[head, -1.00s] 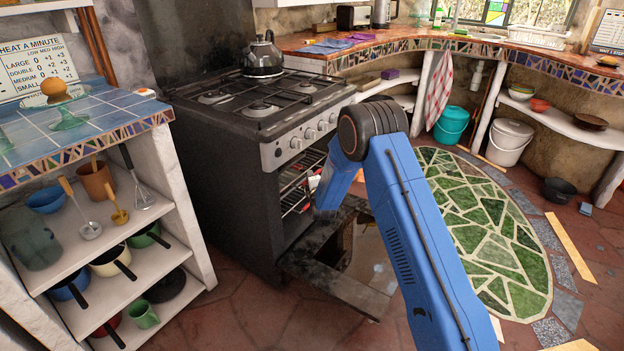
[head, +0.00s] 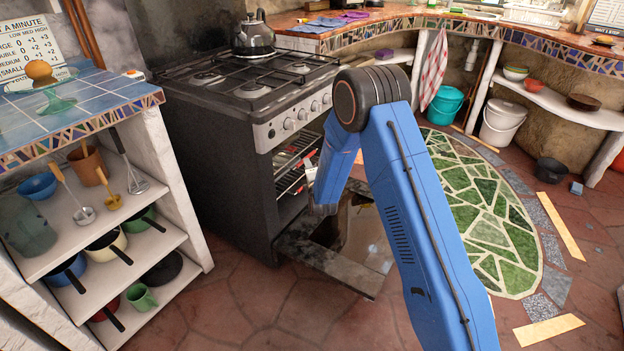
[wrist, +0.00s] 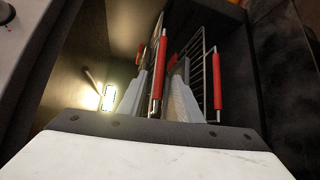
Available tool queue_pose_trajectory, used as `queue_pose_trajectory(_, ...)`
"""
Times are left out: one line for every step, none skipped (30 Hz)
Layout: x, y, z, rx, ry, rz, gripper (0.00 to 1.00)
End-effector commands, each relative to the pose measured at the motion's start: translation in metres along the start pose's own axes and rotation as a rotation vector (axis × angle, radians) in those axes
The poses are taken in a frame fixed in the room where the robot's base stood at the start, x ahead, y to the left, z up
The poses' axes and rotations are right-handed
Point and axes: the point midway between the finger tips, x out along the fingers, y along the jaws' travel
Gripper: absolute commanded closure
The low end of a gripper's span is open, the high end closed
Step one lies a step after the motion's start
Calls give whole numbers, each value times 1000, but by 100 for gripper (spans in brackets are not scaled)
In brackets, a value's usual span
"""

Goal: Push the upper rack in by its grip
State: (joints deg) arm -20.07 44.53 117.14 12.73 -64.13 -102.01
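The oven (head: 262,185) stands with its door (head: 330,268) folded down. Two wire racks with red grips show inside it. The wrist view is turned on its side, with the oven's control panel at left. The upper rack's red grip (wrist: 158,75) is therefore the left one, and the lower rack's red grip (wrist: 218,86) is at right. My gripper (wrist: 160,82) is at the oven opening, its pale fingers apart on either side of the upper grip. Contact with the grip cannot be made out. In the head view my arm partly hides the gripper and racks.
A lit oven lamp (wrist: 108,97) shows inside. A shelf unit (head: 185,235) with pots and utensils stands left of the oven. A kettle (head: 254,35) sits on the hob. Tiled floor (head: 250,320) is clear before the door.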

Motion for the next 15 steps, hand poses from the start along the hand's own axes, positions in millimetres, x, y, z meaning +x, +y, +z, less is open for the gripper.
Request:
queue_pose_trajectory(-11, 1, -1, 0, 1, -1, 68)
queue_pose_trajectory(-17, 1, -1, 0, 1, 0, 68)
queue_pose_trajectory(-25, 0, -1, -1, 1, -1, 68)
queue_pose_trajectory(-31, 0, -1, -1, 1, -1, 68)
queue_pose_trajectory(-36, 0, -1, -1, 1, 0, 68)
queue_pose_trajectory(-44, 1, -1, -1, 0, 0, 68)
queue_pose_trajectory(-49, 1, 0, -1, 0, 0, 68)
queue_pose_trajectory(-54, 0, 0, -1, 0, -1, 68)
queue_pose_trajectory(-59, 0, 0, -1, 0, 0, 68)
queue_pose_trajectory(-63, 0, -1, -1, 0, 0, 68)
queue_pose_trajectory(-67, 0, -1, -1, 0, -1, 68)
queue_pose_trajectory(-71, 0, -1, 0, 1, 0, 68)
queue_pose_trajectory(-74, 0, -1, 0, 1, 0, 68)
queue_pose_trajectory(-76, 0, -1, 0, 1, 0, 68)
queue_pose_trajectory(-79, 0, -1, 0, 1, 1, 68)
